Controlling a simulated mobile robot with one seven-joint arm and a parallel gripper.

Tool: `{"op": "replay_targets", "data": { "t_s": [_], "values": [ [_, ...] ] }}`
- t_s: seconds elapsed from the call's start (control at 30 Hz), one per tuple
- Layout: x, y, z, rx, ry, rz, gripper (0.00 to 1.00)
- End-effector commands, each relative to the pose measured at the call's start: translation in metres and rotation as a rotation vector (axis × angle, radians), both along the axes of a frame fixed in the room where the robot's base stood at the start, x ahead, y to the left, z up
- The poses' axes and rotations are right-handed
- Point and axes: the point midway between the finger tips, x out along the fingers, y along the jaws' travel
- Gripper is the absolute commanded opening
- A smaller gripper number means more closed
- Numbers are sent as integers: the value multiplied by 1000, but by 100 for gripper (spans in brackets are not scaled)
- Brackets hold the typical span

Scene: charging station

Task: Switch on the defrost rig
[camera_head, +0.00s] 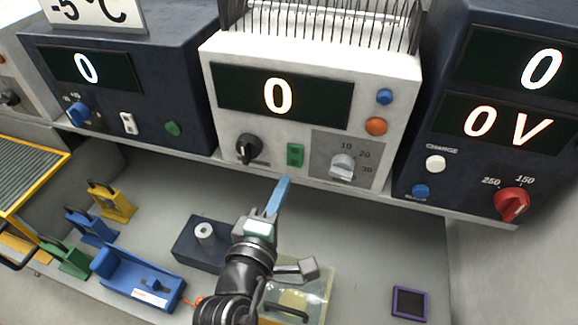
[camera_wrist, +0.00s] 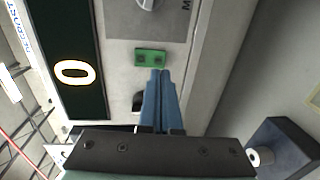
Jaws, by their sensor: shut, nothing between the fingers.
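The white unit (camera_head: 212,125) in the middle has a lit display (camera_head: 320,97) reading 0. Its front carries a green rocker switch (camera_head: 295,155), a black knob (camera_head: 248,149) and a grey dial (camera_head: 342,167) marked 10, 20, 30. My gripper (camera_head: 285,181) has blue fingers, shut and empty, just below the green switch. In the wrist view the fingertips (camera_wrist: 161,72) lie right beside the green switch (camera_wrist: 150,57); I cannot tell whether they touch it. The black knob (camera_wrist: 137,103) is partly hidden behind the fingers.
A dark blue unit (camera_head: 150,85) under a -5 °C sign (camera_head: 95,12) stands left, with a white switch (camera_head: 129,123). Another dark unit (camera_head: 465,180) with a red dial (camera_head: 511,204) stands right. Free bench surface (camera_head: 375,240) is at right.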

Motion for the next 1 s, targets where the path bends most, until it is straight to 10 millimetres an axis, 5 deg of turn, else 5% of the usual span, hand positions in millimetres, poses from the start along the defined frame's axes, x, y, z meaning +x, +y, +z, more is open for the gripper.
{"op": "replay_targets", "data": {
  "t_s": [0.33, 1.0],
  "values": [
    [38, -11, -4, -2, 1, -1, 0],
    [45, -12, -12, -7, -20, 0, 0]
  ]
}}
